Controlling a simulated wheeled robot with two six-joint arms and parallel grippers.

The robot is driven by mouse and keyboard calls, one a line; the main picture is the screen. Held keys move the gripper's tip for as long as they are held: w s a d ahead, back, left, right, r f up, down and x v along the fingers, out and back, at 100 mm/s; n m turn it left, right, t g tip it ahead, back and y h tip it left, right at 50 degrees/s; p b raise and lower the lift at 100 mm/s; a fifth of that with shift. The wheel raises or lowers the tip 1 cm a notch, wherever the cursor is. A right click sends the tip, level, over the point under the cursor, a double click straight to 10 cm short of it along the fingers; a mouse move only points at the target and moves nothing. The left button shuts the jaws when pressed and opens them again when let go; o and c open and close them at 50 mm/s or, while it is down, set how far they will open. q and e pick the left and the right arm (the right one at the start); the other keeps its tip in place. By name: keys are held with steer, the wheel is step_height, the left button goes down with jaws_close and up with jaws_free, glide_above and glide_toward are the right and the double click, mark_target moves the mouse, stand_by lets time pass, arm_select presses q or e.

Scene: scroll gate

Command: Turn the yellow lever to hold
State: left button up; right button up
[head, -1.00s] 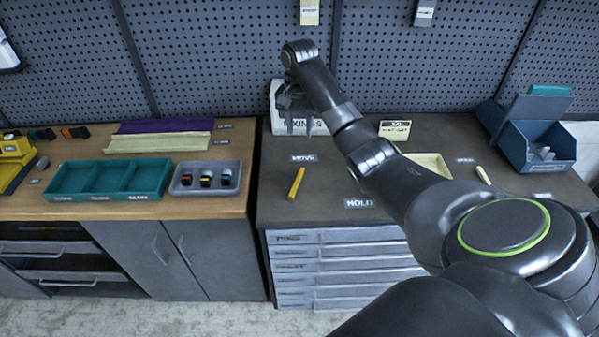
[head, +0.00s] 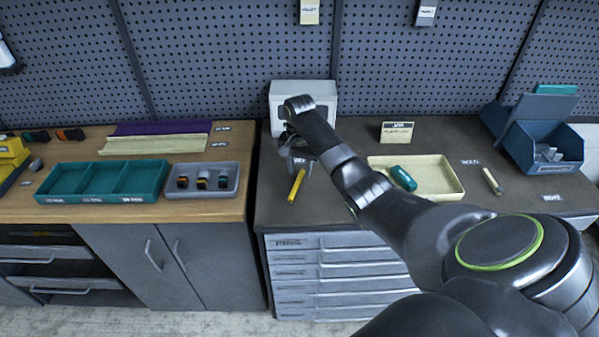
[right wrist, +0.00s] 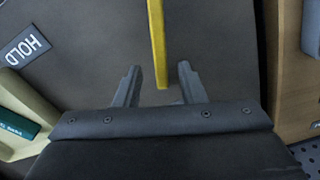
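The yellow lever (head: 297,185) is a slim bar on the dark grey worktop, pointing toward the front edge with a slight slant. My right gripper (head: 297,160) is over its far end in the head view. In the right wrist view, the lever (right wrist: 157,42) comes down from the top, its end between the two open fingers (right wrist: 157,86) with gaps on both sides. The HOLD label (right wrist: 25,47) lies on the worktop at the left of the wrist view; my arm hides it in the head view. My left gripper is not in view.
A cream tray (head: 447,191) with a green item (head: 403,178) stands right of my forearm. A pale box (head: 318,96) stands behind the gripper. A blue bin (head: 541,147) is at the right. A teal tray (head: 103,180) and a grey tray (head: 203,190) are on the wooden bench.

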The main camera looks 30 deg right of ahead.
steer(key=shift+f, duration=1.3)
jaws_close()
